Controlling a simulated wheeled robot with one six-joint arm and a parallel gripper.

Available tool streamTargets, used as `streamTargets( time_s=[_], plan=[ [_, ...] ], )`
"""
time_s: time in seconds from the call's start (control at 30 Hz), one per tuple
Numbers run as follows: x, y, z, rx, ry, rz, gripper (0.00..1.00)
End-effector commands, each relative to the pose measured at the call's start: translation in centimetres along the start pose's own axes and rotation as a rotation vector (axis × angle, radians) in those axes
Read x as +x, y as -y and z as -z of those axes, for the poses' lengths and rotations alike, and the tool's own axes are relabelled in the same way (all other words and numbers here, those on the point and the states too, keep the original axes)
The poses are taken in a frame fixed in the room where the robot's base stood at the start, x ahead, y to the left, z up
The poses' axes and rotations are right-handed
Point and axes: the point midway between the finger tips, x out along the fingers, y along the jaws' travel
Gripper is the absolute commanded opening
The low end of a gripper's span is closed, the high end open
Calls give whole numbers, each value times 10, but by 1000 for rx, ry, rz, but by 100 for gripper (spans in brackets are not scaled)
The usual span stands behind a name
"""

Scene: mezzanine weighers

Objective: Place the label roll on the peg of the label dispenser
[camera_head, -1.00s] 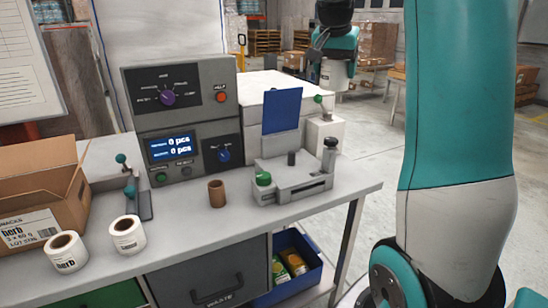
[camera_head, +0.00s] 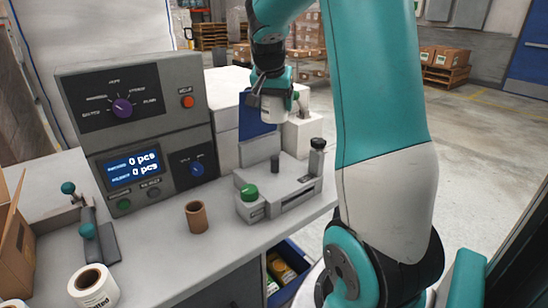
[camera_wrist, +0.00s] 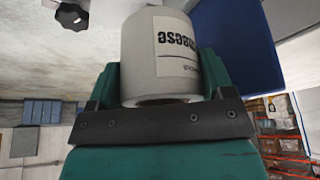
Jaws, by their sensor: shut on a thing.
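My gripper (camera_head: 270,88) is shut on a white label roll (camera_head: 273,108) and holds it in the air. In the wrist view the roll (camera_wrist: 162,55) sits between the two teal fingers, with black print on its side and part of its open core showing. The label dispenser (camera_head: 293,200) is a grey unit on the bench with a green knob (camera_head: 249,193). Its short dark peg (camera_head: 275,163) stands upright and bare. In the head view the roll appears above the peg, in front of the blue panel (camera_head: 257,130); the exact gap is unclear.
A taller black-topped post (camera_head: 317,155) stands right of the peg. A grey weigher console (camera_head: 140,130) is to the left. A brown core (camera_head: 197,217) and another label roll (camera_head: 93,287) stand on the bench. A blue bin (camera_head: 290,268) is below the bench edge.

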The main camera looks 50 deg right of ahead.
Motion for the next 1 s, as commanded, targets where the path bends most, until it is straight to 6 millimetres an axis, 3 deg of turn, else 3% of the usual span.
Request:
streamTargets(
  time_s=[0.2, 0.4, 0.8, 1.0],
  plan=[
    [59, -2, -24, 1, 6, -5, 47],
    [101, -3, -40, 4, 2, -3, 47],
    [146, -3, -58, 4, 2, -4, 47],
    [154, -3, -62, 4, -1, -2, 47]
  ],
)
